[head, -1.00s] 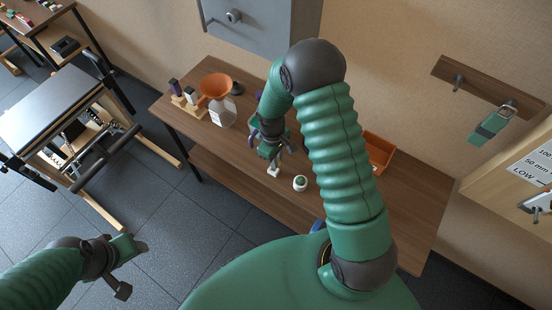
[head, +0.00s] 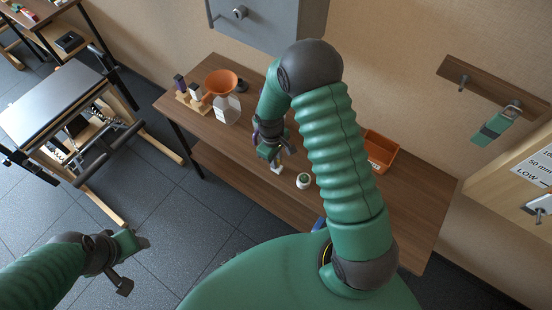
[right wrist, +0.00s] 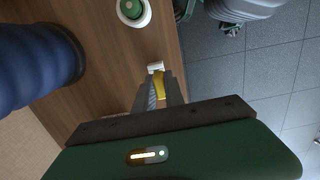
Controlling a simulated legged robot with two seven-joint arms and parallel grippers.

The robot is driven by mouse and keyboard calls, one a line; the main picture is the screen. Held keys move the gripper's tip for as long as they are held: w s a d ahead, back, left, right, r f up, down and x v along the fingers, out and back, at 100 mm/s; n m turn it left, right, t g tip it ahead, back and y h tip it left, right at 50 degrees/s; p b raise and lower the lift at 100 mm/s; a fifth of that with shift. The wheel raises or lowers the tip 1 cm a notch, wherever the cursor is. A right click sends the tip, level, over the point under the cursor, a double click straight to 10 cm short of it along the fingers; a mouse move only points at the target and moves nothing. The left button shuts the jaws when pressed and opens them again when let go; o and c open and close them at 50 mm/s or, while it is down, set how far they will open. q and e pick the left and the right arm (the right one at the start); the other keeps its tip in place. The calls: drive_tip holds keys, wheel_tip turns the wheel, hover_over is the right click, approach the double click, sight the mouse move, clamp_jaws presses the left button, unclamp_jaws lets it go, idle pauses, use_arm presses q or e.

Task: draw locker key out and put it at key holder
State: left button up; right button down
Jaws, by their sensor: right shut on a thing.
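My right gripper (head: 273,157) is over the wooden table, just above a small white piece (head: 277,168) beside a white jar with a green top. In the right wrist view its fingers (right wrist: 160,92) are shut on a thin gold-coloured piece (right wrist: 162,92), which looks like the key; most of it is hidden. The white piece (right wrist: 155,67) shows at the fingertips; I cannot tell whether it touches the key. The grey locker (head: 270,25) is on the wall, with a round lock (head: 240,12) on its front. My left gripper (head: 130,264) is open and empty, low at the left.
The jar (head: 304,180) stands close to my right gripper. A wall rack (head: 490,88) with a green tag (head: 495,125) is at right.

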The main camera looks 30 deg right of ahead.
drive_tip(key=shift+f, duration=0.45)
drive_tip(key=shift+d+r, duration=0.1)
drive_tip(key=shift+r, duration=0.2)
drive_tip(key=shift+r+p, duration=0.3)
drive_tip(key=shift+p, duration=0.15)
drive_tip(key=shift+d, duration=0.3)
drive_tip(key=shift+p, duration=0.3)
